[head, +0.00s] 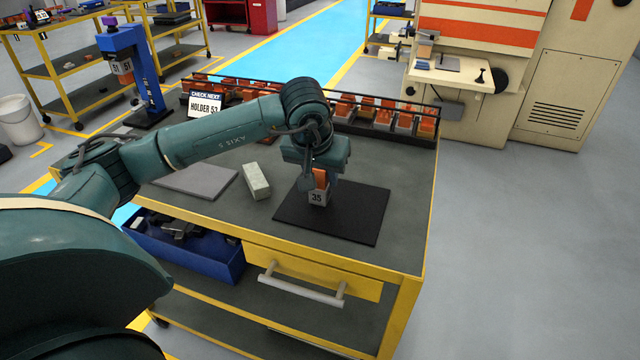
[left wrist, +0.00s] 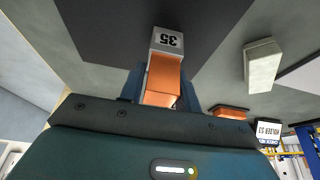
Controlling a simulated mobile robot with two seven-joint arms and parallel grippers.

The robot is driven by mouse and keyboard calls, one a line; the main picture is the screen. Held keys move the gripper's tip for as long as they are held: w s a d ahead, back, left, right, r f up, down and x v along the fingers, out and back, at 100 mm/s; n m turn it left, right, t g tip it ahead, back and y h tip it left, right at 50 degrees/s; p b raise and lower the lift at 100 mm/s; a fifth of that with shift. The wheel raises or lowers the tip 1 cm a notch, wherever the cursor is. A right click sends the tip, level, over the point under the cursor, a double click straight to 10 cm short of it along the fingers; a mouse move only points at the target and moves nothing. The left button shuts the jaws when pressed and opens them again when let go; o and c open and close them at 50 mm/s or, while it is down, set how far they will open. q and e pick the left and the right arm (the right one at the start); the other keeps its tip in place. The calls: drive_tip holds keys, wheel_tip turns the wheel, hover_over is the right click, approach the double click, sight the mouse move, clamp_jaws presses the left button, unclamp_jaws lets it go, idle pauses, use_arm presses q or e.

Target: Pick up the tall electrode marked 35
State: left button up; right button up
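The electrode marked 35 (head: 317,197) has a grey holder base with the number and an orange copper block on top. It is upright at the black mat (head: 350,222); I cannot tell whether its base rests on the mat or is slightly above it. My left gripper (head: 319,176) points down over it. In the left wrist view the electrode's copper (left wrist: 162,80) is between the two blue fingers (left wrist: 161,88), close beside both. I cannot tell whether they press on it. The fingers hide part of the copper in the head view. My right gripper is not in view.
A pale block (head: 256,181) and a grey plate (head: 196,180) lie left of the mat. A rack with several electrodes (head: 384,117) runs along the table's back edge, with a sign reading HOLDER 53 (head: 205,104). A blue stand (head: 133,70) is at the back left.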

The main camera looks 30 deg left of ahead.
use_arm(q)
clamp_jaws()
drive_tip(key=shift+r, duration=0.1)
